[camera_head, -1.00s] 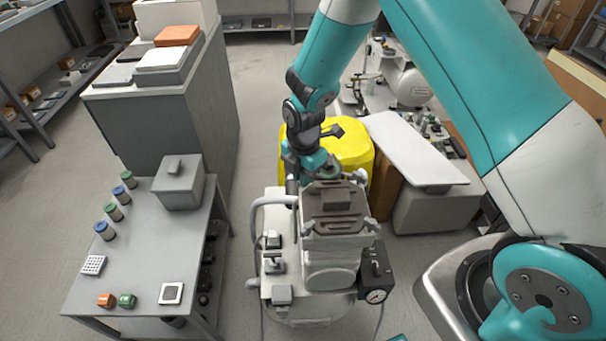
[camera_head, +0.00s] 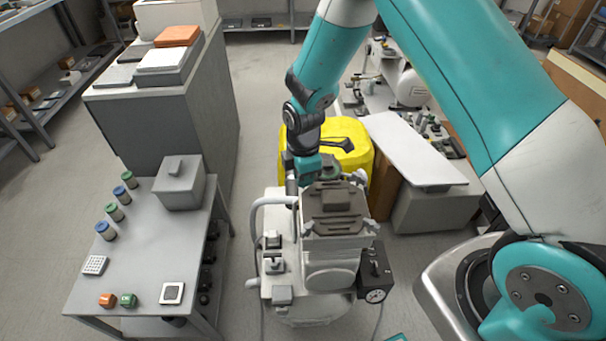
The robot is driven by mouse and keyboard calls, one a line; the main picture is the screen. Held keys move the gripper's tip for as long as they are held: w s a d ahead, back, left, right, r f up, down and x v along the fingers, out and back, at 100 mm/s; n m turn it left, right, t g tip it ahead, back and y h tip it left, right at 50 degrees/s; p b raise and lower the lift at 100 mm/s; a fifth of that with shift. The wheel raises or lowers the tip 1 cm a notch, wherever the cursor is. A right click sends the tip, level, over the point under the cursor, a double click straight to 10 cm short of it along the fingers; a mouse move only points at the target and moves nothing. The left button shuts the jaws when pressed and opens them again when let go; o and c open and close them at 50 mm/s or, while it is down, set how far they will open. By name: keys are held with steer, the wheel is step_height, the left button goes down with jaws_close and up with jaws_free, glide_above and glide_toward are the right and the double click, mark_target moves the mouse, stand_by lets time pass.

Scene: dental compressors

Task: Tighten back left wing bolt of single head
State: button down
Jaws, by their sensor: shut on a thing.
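The single head (camera_head: 334,208) is a grey-brown finned block on top of the white compressor (camera_head: 325,298). My gripper (camera_head: 300,184) points down at the head's back left corner, and its jaws are shut on the back left wing bolt there. The bolt itself is hidden by the jaws and the head. A light grey wing bolt (camera_head: 360,176) shows at the back right corner. Smaller light grey wing shapes show at the front left corner (camera_head: 308,228) and the front right corner (camera_head: 373,226).
A yellow case (camera_head: 352,158) stands behind. A grey cart (camera_head: 140,262) with jars stands left, with bare floor between.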

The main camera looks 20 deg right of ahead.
steer(key=m, duration=0.6)
steer(key=shift+w+r+p, duration=0.1)
steer(key=shift+p, duration=0.2)
steer(key=m, duration=0.6)
stand_by(0.4)
steer(key=c, duration=1.2)
jaws_free()
step_height(320, 180, up, 17)
steer(key=shift+r, duration=0.15)
steer(key=shift+r, duration=0.1)
